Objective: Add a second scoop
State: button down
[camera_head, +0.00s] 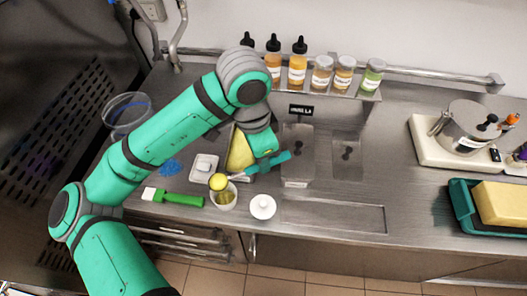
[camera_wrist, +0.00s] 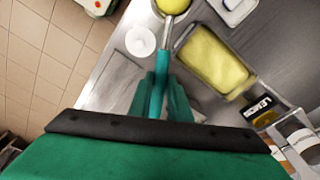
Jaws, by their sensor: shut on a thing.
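My gripper (camera_wrist: 163,108) is shut on the teal handle of a scoop (camera_wrist: 161,72), which also shows in the head view (camera_head: 277,163). The scoop's head carries a round yellow ball (camera_head: 218,182), which shows at the top edge of the wrist view (camera_wrist: 172,5). The ball is over or at the mouth of a pale cup (camera_head: 224,201); I cannot tell whether it touches. Something yellow shows inside the cup. A tub of yellow ice cream (camera_head: 239,153) stands behind the cup, partly hidden by my arm; it also shows in the wrist view (camera_wrist: 213,57).
A round white lid (camera_head: 263,207) lies right of the cup. Bottles and jars (camera_head: 321,73) line the back shelf. A metal pot (camera_head: 467,127) and a teal tray (camera_head: 463,207) stand right.

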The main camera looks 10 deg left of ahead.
jog(key=shift+s+f, duration=0.1)
jog(key=shift+f, duration=0.65)
jog(key=r+h, duration=0.1)
jog(key=a+r+t+h, duration=0.1)
jog(key=s+a+r+t+h, duration=0.1)
jog(key=shift+r+h, duration=0.3)
jog(key=shift+r, duration=0.05)
jog(key=a+r+h, duration=0.1)
jog(key=s+a+t+h, duration=0.1)
jog(key=a+r+t+h, duration=0.1)
jog(key=h, duration=0.1)
jog(key=shift+s+a+r, duration=0.1)
jog(key=shift+s+r, duration=0.15)
jog(key=shift+r, duration=0.1)
jog(key=shift+s+a+r+t+h, duration=0.2)
jog(key=shift+s+a+t+h, duration=0.2)
jog(key=shift+a+h, duration=0.3)
jog(key=shift+s+a+r+t+h, duration=0.2)
jog(key=shift+s+a+t+h, duration=0.2)
jog(key=shift+a+h, duration=0.3)
jog(key=shift+s+a+r+t+h, duration=0.2)
jog(key=shift+s+a+t+h, duration=0.15)
jog(key=shift+a+h, duration=0.3)
jog(key=shift+w+d, duration=0.1)
jog(key=shift+w, duration=0.05)
